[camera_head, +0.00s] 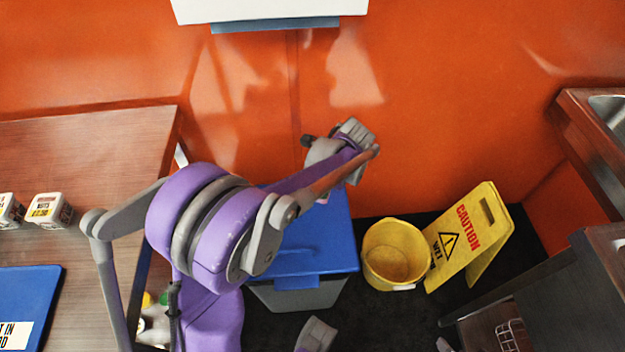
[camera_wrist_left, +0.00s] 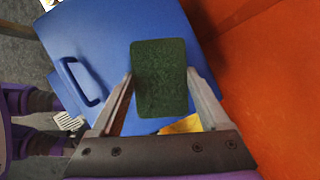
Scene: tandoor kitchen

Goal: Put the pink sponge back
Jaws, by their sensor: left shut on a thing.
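My left gripper (camera_wrist_left: 160,74) is shut on a block-shaped sponge (camera_wrist_left: 160,98), one finger at each side. Only its dark green face shows in the left wrist view; no pink side can be seen there. The blue lid of a bin (camera_wrist_left: 110,35) is behind and below the sponge. In the head view, my left arm reaches across to the orange wall, with its wrist end above the back of the blue-lidded bin (camera_head: 325,235). The fingers and sponge are mostly hidden there.
A yellow bucket (camera_head: 393,262) and a yellow caution sign (camera_head: 466,238) stand right of the bin. A wooden counter (camera_head: 90,150) with a blue board (camera_head: 25,300) and small labelled containers (camera_head: 48,210) is at left. A sink (camera_head: 608,112) is at right.

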